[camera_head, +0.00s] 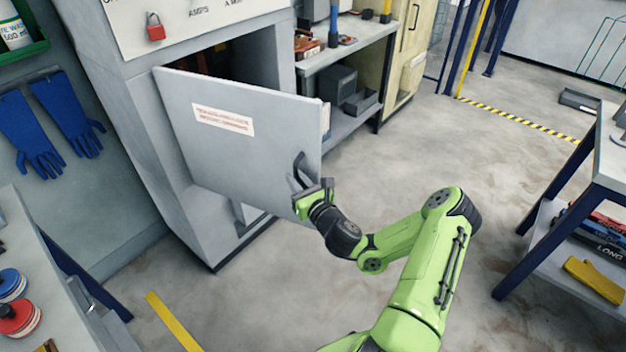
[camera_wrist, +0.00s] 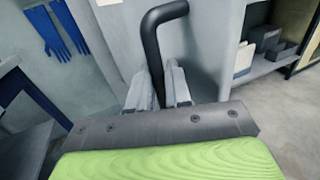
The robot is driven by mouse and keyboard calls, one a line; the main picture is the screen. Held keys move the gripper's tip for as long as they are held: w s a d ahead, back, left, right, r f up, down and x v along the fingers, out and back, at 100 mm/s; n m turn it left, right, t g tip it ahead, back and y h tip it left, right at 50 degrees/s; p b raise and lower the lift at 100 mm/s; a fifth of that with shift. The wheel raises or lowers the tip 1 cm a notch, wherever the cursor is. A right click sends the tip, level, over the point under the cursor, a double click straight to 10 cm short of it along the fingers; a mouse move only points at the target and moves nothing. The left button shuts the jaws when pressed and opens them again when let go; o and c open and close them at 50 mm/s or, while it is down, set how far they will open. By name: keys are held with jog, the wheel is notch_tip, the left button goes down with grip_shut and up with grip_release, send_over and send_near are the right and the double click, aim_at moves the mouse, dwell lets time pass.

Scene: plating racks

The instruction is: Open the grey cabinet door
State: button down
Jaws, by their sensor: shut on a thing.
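The grey cabinet door (camera_head: 245,135) stands partly open, swung out from the grey cabinet (camera_head: 120,90), with a dark gap above and behind it. It carries a small label with red text. A dark bar handle (camera_head: 299,168) sits near the door's right edge. My gripper (camera_head: 311,192) is at the lower part of this handle. In the wrist view the two grey fingers (camera_wrist: 158,88) are shut on the black handle (camera_wrist: 152,45), one on each side. The fingers hide the handle's lower end.
Blue gloves (camera_head: 50,125) hang on the wall at left. A shelf unit (camera_head: 350,60) stands right of the cabinet. A blue-legged table (camera_head: 560,215) is at right. The floor (camera_head: 270,300) before the door is clear.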

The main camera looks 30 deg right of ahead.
jog(key=shift+s+a+r, duration=0.15)
jog(key=shift+a+r, duration=0.05)
jog(key=shift+a, duration=0.35)
jog(key=c, duration=1.3)
grip_release()
jog(key=shift+c, duration=0.2)
jog(key=shift+o, duration=0.5)
jog(key=shift+w+a+f, duration=0.15)
jog(key=shift+w, duration=0.1)
jog(key=s+p, duration=0.2)
jog(key=s, duration=0.5)
jog(key=shift+s, duration=0.35)
